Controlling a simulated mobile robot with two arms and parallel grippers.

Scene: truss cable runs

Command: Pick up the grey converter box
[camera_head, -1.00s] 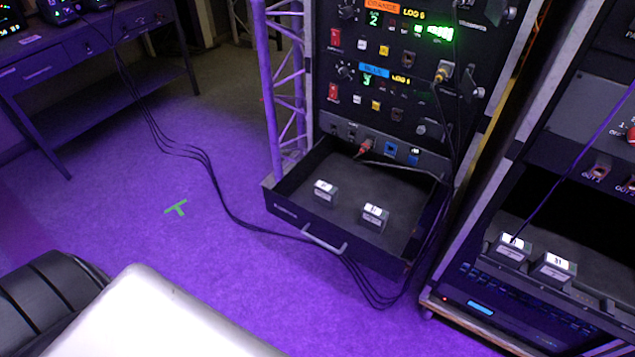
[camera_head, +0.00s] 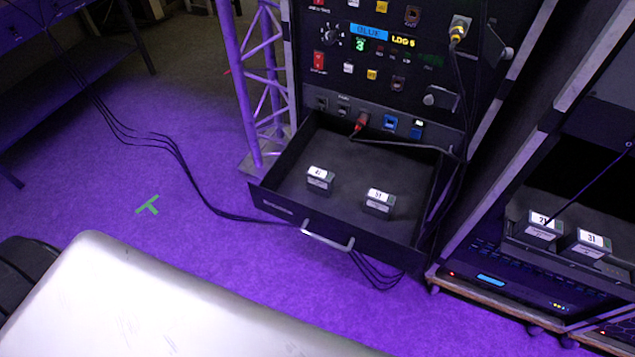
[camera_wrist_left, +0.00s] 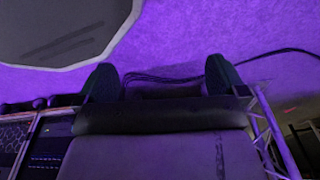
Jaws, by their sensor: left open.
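Two small grey boxes with white number labels sit apart in an open black drawer (camera_head: 290,215): a left box (camera_head: 319,180) and a right box (camera_head: 378,203) whose label seems to read 31. Two similar grey boxes stand in the rack at right, a left one (camera_head: 541,229) and a right one (camera_head: 590,245) labelled 31. I cannot tell which is the converter box meant. My left gripper (camera_wrist_left: 162,80) shows in the left wrist view, open with nothing between its dark fingers. No gripper shows in the head view.
The drawer's handle (camera_head: 327,238) faces the floor. Black cables (camera_head: 190,180) run along the purple floor to the drawer front. A truss post (camera_head: 243,85) stands left of the rack. The floor around the green tape mark (camera_head: 147,205) is clear.

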